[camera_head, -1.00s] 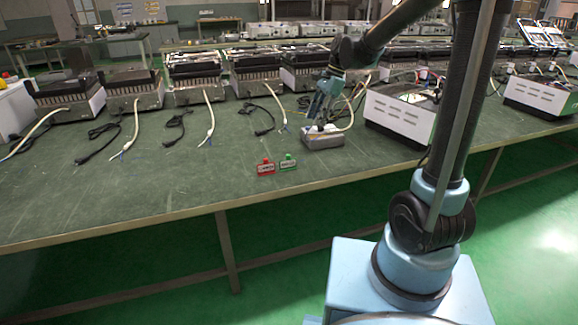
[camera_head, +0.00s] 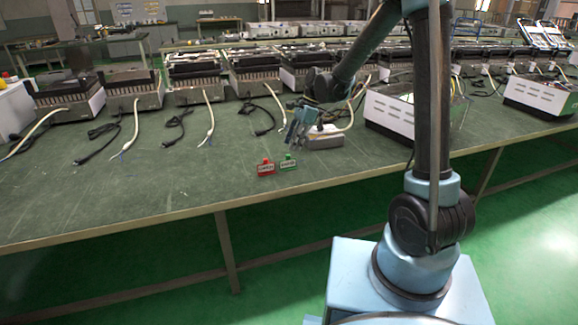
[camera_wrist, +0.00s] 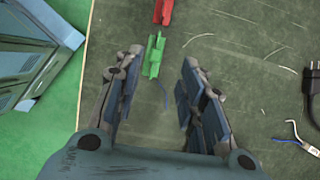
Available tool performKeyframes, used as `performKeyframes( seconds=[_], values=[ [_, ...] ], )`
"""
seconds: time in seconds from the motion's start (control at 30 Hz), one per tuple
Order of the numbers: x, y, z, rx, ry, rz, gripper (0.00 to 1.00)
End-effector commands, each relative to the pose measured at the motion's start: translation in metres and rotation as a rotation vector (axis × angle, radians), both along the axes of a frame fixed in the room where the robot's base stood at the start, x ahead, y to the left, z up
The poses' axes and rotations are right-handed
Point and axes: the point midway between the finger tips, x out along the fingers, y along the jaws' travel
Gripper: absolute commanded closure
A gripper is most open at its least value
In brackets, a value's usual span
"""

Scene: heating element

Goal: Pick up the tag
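Two tags stand side by side near the front edge of the table. The red tag (camera_head: 266,167) is on the left and the green tag (camera_head: 288,162) is on the right. In the wrist view the green tag (camera_wrist: 154,54) lies ahead of the fingertips, and the red tag (camera_wrist: 163,12) is farther off at the top edge. My gripper (camera_head: 293,143) is just behind the green tag, above the table and beside the grey box. In the wrist view my gripper (camera_wrist: 157,70) is open with nothing between its fingers.
Several heating units line the back, with cables (camera_head: 209,117) lying toward the front.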

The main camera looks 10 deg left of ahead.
Motion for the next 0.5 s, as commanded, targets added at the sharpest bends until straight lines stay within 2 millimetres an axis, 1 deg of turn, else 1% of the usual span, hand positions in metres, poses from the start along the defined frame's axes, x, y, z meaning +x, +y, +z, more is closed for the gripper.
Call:
performKeyframes(
  seconds=[0.03,0.1,0.33,0.5],
  values=[
    [-0.001,0.002,-0.006,0.0,0.0,0.001,0.63],
    [-0.002,0.004,-0.012,0.0,0.0,0.0,0.63],
    [-0.006,0.008,-0.024,0.0,0.0,0.0,0.63],
    [-0.015,0.014,-0.046,0.0,-0.001,0.002,0.63]
  ],
)
